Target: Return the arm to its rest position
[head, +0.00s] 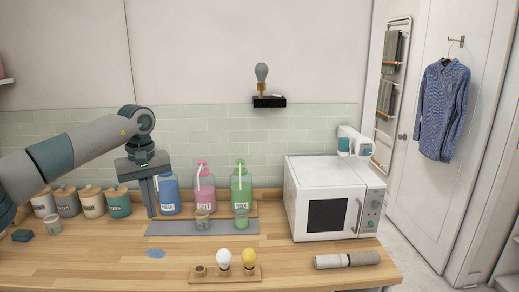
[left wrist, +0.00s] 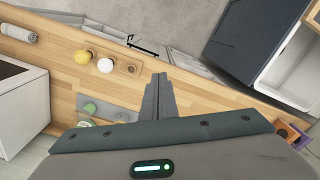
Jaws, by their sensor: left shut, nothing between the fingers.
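My left arm (head: 90,145) reaches in from the left in the head view. My left gripper (head: 150,208) points down over the wooden counter, just left of the grey mat and in front of the blue bottle. Its fingers are together with nothing between them. In the left wrist view the shut fingers (left wrist: 158,96) show over the counter (left wrist: 215,108). My right gripper is not in view.
Blue (head: 168,195), pink (head: 201,190) and green (head: 241,190) bottles stand behind the grey mat (head: 170,228). Several canisters (head: 92,203) stand left. A microwave (head: 330,200) stands right. A wooden holder (head: 210,275) with bulbs and a rolled towel (head: 346,260) lie in front.

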